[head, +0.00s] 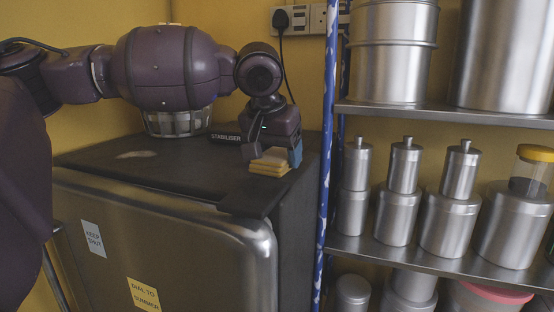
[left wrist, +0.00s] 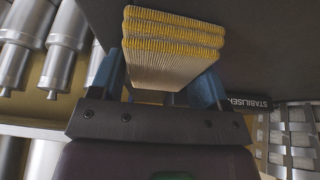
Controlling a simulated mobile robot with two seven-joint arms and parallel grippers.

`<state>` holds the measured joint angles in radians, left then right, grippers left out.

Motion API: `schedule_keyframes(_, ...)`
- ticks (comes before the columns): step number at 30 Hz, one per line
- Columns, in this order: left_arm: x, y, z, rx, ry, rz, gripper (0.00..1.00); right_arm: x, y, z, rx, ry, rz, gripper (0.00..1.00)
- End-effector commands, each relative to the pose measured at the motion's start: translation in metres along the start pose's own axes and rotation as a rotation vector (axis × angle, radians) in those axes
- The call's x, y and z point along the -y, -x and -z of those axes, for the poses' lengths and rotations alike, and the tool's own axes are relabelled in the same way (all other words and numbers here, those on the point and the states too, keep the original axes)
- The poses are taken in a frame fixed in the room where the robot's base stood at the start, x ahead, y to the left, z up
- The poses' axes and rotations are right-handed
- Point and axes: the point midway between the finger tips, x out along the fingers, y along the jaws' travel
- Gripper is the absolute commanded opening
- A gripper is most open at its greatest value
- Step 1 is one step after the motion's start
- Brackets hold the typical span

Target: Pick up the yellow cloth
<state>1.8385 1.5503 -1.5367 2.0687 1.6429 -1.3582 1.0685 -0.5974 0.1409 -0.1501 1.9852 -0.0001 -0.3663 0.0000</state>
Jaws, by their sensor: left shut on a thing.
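The yellow cloth (head: 270,163) is a folded, layered stack near the right end of the dark top of the steel fridge. My left gripper (head: 273,152) reaches down over it from behind, with a blue fingertip showing at the cloth's right. In the left wrist view the cloth (left wrist: 172,45) shows striped layers with yellow edges, between the two blue fingers of my left gripper (left wrist: 163,88). The gripper is shut on the cloth. Whether the cloth touches the top underneath cannot be told. My right gripper is not in view.
A black box marked STABILISER (head: 226,137) and a woven basket (head: 178,122) stand behind. A blue-and-white post (head: 328,140) and steel shelves (head: 440,115) with several canisters (head: 398,205) stand at right.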

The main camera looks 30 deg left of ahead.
Motion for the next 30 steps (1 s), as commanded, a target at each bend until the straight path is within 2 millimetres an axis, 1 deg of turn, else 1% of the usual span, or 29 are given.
schedule_keyframes(8, 0.000, 0.001, 0.001, -0.001, 0.000, -0.001, 0.47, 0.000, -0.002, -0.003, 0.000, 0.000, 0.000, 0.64)
schedule_keyframes(11, 0.000, 0.005, 0.003, -0.002, 0.001, -0.001, 0.47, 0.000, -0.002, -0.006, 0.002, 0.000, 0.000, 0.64)
schedule_keyframes(17, 0.000, 0.044, 0.019, -0.003, 0.002, -0.001, 0.47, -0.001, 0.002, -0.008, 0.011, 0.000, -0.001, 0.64)
schedule_keyframes(24, -0.001, 0.105, 0.044, -0.003, 0.001, -0.002, 0.47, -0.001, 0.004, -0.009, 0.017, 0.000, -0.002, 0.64)
schedule_keyframes(30, -0.001, 0.148, 0.062, -0.001, -0.001, -0.003, 0.47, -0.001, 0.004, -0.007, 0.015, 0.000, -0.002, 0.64)
